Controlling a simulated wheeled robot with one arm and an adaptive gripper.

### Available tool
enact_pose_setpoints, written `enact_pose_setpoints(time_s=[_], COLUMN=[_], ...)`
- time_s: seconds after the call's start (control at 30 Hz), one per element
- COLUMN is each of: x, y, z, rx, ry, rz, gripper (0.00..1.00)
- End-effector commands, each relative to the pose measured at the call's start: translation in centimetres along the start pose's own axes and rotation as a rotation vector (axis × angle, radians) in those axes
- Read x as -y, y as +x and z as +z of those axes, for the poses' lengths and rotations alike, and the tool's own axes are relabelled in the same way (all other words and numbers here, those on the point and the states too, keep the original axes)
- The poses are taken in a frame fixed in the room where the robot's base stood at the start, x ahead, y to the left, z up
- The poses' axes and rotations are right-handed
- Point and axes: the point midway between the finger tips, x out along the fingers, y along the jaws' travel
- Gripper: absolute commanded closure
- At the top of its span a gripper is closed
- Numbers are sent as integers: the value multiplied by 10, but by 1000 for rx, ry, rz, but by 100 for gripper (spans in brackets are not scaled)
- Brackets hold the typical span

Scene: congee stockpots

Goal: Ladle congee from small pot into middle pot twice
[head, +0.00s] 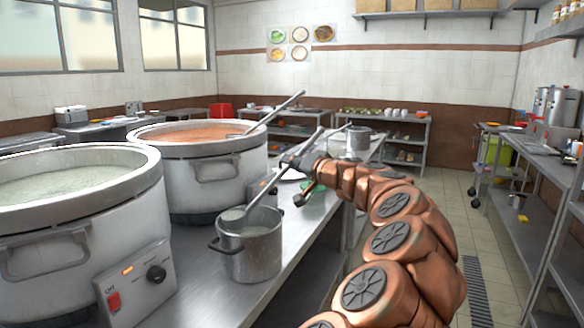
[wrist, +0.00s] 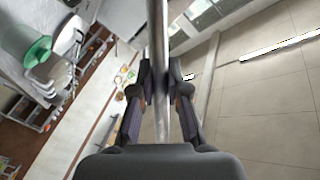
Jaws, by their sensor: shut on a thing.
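The small pot (head: 249,250) is a grey metal pot with side handles on the steel counter. My gripper (head: 294,164) is above and right of it, shut on the handle of a metal ladle (head: 262,193). The ladle slants down left; its bowl is at the small pot's mouth, and how deep it sits I cannot tell. In the wrist view the handle (wrist: 162,40) runs between both fingers (wrist: 161,92). The middle pot (head: 205,170), a large cooker behind, holds orange-red congee (head: 190,132). A second ladle (head: 272,113) rests in it, leaning right.
A large cooker (head: 75,225) with pale congee and a control box stands at the left front. Shelves (head: 545,170) line the right wall. The aisle floor (head: 485,225) is clear.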

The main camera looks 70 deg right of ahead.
Motion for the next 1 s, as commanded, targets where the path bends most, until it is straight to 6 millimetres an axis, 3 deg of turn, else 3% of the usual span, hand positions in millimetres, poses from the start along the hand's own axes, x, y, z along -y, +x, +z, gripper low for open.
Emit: enact_pose_setpoints(time_s=[1.0], x=[54], y=[-5], z=[-54], rx=[-2], ry=[0], rz=[0], gripper=[100])
